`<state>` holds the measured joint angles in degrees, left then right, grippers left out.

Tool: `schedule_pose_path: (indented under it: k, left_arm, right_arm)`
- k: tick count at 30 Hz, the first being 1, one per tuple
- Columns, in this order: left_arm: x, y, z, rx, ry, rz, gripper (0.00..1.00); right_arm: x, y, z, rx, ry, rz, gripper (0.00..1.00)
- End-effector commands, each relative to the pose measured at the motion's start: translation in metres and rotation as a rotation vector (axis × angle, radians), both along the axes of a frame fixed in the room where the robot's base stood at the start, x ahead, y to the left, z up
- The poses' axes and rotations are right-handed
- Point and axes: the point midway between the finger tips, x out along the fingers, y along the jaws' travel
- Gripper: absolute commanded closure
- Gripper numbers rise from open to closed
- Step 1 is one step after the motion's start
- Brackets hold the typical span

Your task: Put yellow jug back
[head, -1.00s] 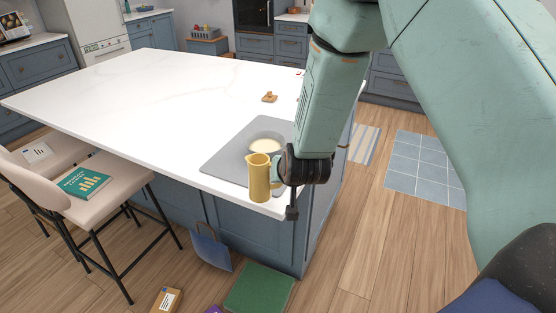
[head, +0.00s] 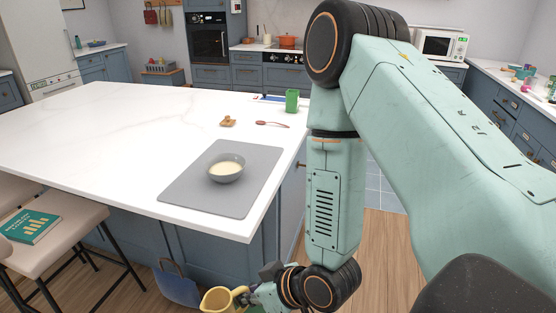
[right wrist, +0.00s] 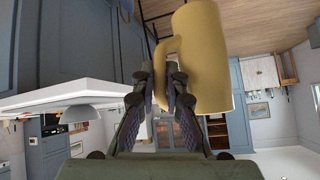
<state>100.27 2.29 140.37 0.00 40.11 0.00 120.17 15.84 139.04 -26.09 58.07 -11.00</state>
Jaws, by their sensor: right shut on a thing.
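The yellow jug (head: 220,299) is at the bottom edge of the head view, in front of the island and below its top, partly cut off. My right gripper (head: 256,292) is shut on the jug's handle. In the right wrist view the jug (right wrist: 208,60) hangs by its handle between the fingers of the gripper (right wrist: 168,88). A grey bowl (head: 226,169) with pale contents stands on the grey mat (head: 195,196) on the white island top (head: 110,140). My left gripper is not in view.
A green container (head: 292,100), a red spoon (head: 271,124) and a small wooden item (head: 228,121) lie farther back on the island. A stool (head: 75,225) with a green book (head: 30,226) is at left. A blue bag (head: 177,285) is near the island's front.

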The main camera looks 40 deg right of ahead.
Motion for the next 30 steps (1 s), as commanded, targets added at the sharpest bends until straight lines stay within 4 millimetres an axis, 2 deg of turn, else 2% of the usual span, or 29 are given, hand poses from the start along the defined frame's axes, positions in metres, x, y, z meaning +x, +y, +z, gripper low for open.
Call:
schedule_pose_path:
  k: [1, 9, 18, 24, 30]
  left_arm:
    - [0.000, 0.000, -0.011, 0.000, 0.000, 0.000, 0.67]
    - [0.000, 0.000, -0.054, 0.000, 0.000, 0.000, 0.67]
    - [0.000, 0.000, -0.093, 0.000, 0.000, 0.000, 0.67]
    - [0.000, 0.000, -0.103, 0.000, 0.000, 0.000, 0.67]
    - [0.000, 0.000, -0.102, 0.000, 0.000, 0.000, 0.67]
  right_arm:
    - [-0.002, 0.001, -0.012, 0.001, -0.001, 0.006, 1.00]
    - [-0.005, 0.002, -0.055, 0.001, 0.000, 0.019, 1.00]
    - [-0.005, 0.002, -0.094, 0.000, -0.001, 0.018, 1.00]
    - [-0.005, 0.002, -0.104, 0.000, -0.001, 0.018, 1.00]
    - [-0.004, 0.001, -0.103, 0.000, -0.001, 0.018, 1.00]
